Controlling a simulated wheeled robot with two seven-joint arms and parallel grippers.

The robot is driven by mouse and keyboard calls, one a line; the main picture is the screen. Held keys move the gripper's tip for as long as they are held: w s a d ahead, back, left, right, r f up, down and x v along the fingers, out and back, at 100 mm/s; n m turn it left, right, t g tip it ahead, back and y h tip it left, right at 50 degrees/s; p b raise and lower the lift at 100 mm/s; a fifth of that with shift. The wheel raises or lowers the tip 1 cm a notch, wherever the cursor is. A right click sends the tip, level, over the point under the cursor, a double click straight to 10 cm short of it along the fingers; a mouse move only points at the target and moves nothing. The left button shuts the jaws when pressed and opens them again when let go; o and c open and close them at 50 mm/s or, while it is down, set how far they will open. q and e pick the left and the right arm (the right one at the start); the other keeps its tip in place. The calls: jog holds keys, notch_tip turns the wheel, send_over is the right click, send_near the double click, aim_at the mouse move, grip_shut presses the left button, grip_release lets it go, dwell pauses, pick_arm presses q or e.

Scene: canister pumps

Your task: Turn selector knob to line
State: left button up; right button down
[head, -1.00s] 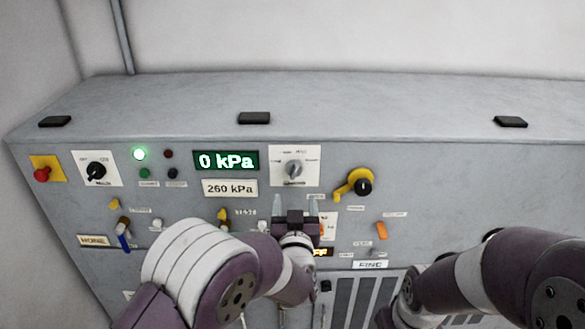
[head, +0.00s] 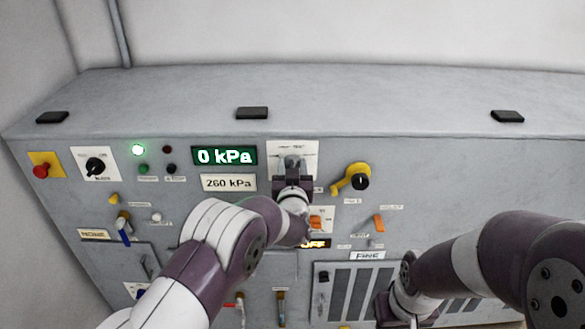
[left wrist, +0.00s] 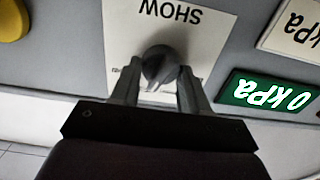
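The grey selector knob (head: 291,160) sits on a white label plate (head: 308,150) right of the green display. In the left wrist view the knob (left wrist: 160,66) shows upside down, below printed letters reading "SHOW". My left gripper (head: 293,172) is at the knob, partly covering it and the lower plate in the head view. In the left wrist view its fingers (left wrist: 160,82) stand open, one on each side of the knob. I see small gaps and cannot tell whether either finger touches it. The word "line" is not readable.
A yellow-handled valve (head: 351,178) sticks out to the right of the knob. An orange switch (head: 316,222) is just below right. The "0 kPa" display (head: 224,155) and "260 kPa" plate (head: 229,183) lie to the left. A black selector (head: 95,165) and red button (head: 40,171) are far left.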

pick_arm(q)
jog(key=c, duration=0.3)
jog(key=n+b, duration=0.4)
jog(key=b, duration=0.2)
jog(key=n+b, duration=0.5)
jog(key=b, duration=0.1)
jog(key=f+n+b, duration=0.1)
jog(key=n+b, duration=0.4)
jog(key=b, duration=0.1)
jog(key=shift+a, duration=0.2)
jog(key=shift+c, duration=0.2)
jog(key=shift+r+n+b, duration=0.2)
jog(key=shift+n+b, duration=1.7)
jog(key=shift+n, duration=0.1)
jog(key=shift+r, duration=0.1)
jog(key=o, duration=1)
jog(key=shift+s, duration=0.15)
